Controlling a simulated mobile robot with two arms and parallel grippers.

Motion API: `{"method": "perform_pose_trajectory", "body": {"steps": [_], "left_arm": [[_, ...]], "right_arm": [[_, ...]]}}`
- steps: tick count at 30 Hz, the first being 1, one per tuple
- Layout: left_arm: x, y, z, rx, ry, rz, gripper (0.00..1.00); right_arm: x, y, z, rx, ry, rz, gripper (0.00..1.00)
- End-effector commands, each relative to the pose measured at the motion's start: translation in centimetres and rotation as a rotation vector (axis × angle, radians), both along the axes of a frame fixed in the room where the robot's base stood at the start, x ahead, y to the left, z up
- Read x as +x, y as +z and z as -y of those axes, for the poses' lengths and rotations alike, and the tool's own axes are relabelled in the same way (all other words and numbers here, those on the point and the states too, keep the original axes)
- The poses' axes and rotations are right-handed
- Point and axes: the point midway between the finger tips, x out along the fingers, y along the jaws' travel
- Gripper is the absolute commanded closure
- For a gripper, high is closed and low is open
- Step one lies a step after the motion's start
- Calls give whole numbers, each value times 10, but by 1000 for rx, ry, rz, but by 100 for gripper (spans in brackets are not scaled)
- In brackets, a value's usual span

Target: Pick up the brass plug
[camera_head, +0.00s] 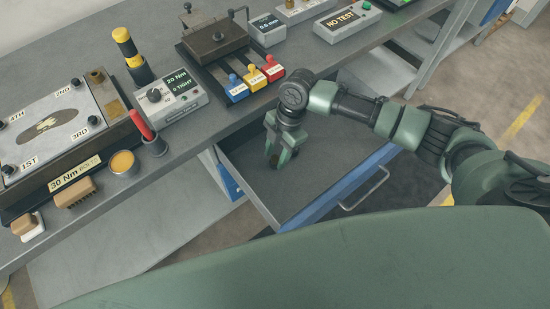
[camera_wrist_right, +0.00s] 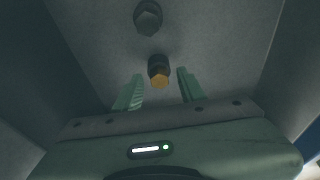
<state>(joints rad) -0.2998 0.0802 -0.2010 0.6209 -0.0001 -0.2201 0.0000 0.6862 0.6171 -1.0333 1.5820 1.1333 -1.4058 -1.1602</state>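The brass plug (camera_wrist_right: 159,77) shows in the right wrist view as a small piece with a golden hexagonal face and a dark body. It is in the open drawer (camera_head: 325,197), just beyond and between the fingertips of my right gripper (camera_wrist_right: 160,88). The gripper is open, with a gap on both sides of the plug. A grey hexagonal plug (camera_wrist_right: 148,18) lies farther off, near the top of that view. In the head view my right gripper (camera_head: 279,155) reaches down into the drawer and the plugs cannot be made out. My left gripper is not in view.
The drawer walls stand close around my right gripper. The workbench (camera_head: 222,122) edge is beside my arm, with colored levers (camera_head: 254,79) near it. A torque box (camera_head: 170,96), a red-handled tool (camera_head: 143,126) and a tin (camera_head: 123,163) stand farther left.

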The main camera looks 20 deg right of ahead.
Motion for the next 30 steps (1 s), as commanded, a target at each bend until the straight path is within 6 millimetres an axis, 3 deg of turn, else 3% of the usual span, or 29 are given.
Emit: {"method": "perform_pose_trajectory", "body": {"steps": [1,3,4,14,19,23,30], "left_arm": [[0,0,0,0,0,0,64],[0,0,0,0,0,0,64],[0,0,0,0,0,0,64],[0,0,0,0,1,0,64],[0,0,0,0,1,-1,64],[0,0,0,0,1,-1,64],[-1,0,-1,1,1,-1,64]], "right_arm": [[0,0,0,0,0,0,76],[0,0,0,0,0,0,96],[0,0,0,0,0,0,100],[0,2,0,0,0,0,100],[1,13,0,1,0,2,100],[1,32,0,1,0,4,100],[2,98,0,2,2,8,100]]}}
